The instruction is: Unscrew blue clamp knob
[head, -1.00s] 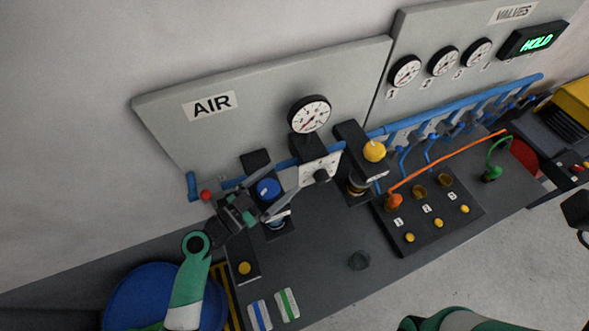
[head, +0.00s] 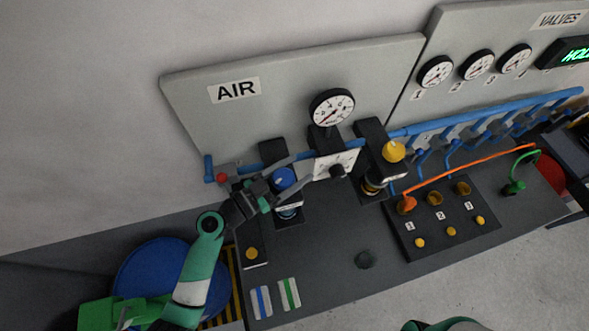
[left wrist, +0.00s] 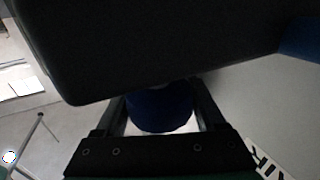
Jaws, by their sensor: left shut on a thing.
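The blue clamp knob (head: 284,177) sits on top of a clear-bodied unit at the left of the grey bench, below the AIR panel. My left gripper (head: 291,181) reaches in from the left, with its fingers on either side of the knob, shut on it. In the left wrist view the dark blue knob (left wrist: 160,110) lies between the two fingers, and a large dark block covers the top of that view. My right gripper is not in view; only a bit of green arm shows at the bottom edge of the head view.
A round gauge (head: 332,107) and blue pipe stand behind. A red knob (head: 222,177) is close to the left gripper. A yellow knob (head: 393,151) tops another unit to the right. A port box (head: 440,228) with an orange hose lies further right. The bench's front middle is mostly clear.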

